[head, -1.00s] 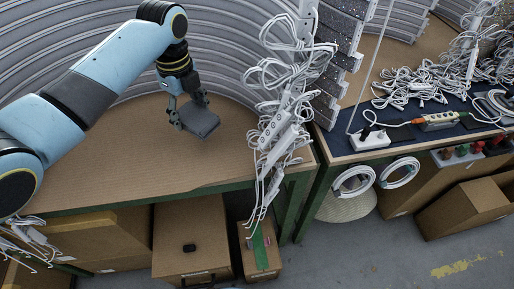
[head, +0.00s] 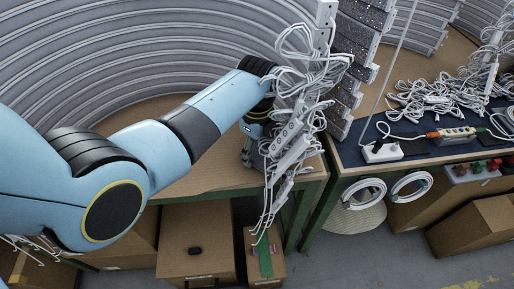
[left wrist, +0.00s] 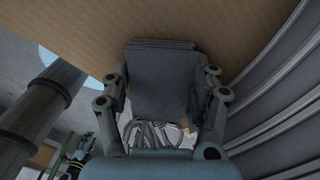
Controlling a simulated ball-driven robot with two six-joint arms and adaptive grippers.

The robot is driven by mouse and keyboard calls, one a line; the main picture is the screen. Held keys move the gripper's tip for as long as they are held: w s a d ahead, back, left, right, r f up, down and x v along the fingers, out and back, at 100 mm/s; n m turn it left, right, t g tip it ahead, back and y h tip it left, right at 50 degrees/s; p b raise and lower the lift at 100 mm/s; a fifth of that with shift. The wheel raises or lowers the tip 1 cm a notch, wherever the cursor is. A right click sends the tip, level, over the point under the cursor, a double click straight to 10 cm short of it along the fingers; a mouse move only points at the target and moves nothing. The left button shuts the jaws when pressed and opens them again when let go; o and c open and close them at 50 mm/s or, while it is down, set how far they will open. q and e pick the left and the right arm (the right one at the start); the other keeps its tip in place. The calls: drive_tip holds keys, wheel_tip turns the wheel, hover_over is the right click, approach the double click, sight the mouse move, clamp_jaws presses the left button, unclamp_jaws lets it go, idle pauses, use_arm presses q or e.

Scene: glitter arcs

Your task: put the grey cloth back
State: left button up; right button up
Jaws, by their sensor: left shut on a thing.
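The grey cloth (left wrist: 162,85) is a folded, dark grey pad in the left wrist view. My left gripper (left wrist: 163,100) is shut on it, with one finger along each side. In the head view my left gripper (head: 249,150) is at the right part of the brown bench top, partly behind hanging white cables and my own arm. The cloth cannot be made out there. A small dark shape at the lower left of the left wrist view looks like my right gripper (left wrist: 78,152); its jaws are too small to read.
White cables and power strips (head: 290,135) hang in front of the bench's right end, close to my left gripper. Curved ribbed metal (head: 130,60) stands behind the brown bench top (head: 205,180). A second bench (head: 350,155) to the right holds cables and sockets. Cardboard boxes (head: 195,240) stand below.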

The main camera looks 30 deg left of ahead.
sight(257, 150)
use_arm(q)
drive_tip(key=shift+f, duration=0.15)
drive_tip(key=o, duration=1)
drive_tip(key=shift+a, duration=0.1)
wheel_tip(257, 150, up, 12)
drive_tip(key=shift+r+p, duration=0.2)
drive_tip(key=shift+p, duration=0.55)
